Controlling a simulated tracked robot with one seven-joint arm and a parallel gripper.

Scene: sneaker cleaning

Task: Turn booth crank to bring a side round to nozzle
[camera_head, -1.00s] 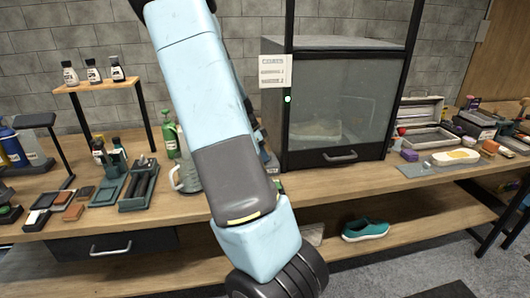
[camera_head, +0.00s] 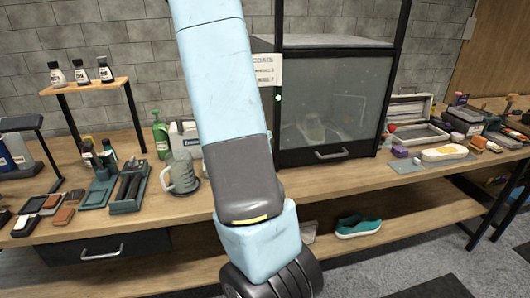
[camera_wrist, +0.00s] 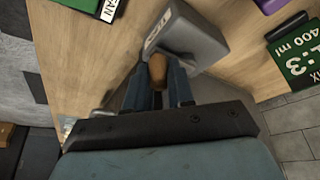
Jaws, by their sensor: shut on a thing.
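The booth (camera_head: 330,108) is a dark-framed cabinet with a clear front and a door handle (camera_head: 331,154). Inside it a pale sneaker (camera_head: 312,127) shows dimly, seen nearly end-on. My gripper (camera_wrist: 157,80) is shut on the brown crank knob (camera_wrist: 157,70) in the wrist view, with a blue-grey finger on each side of it. The knob is beside a grey block with a label (camera_wrist: 182,40). In the head view my arm hides the gripper and the crank. I cannot make out the nozzle.
A sign (camera_head: 266,70) and a green light (camera_head: 278,98) are at the booth's left edge. A grey jug (camera_head: 181,174) and a green spray bottle (camera_head: 160,135) stand left of my arm. Trays and tools cover the right bench. A teal shoe (camera_head: 358,227) lies on the lower shelf.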

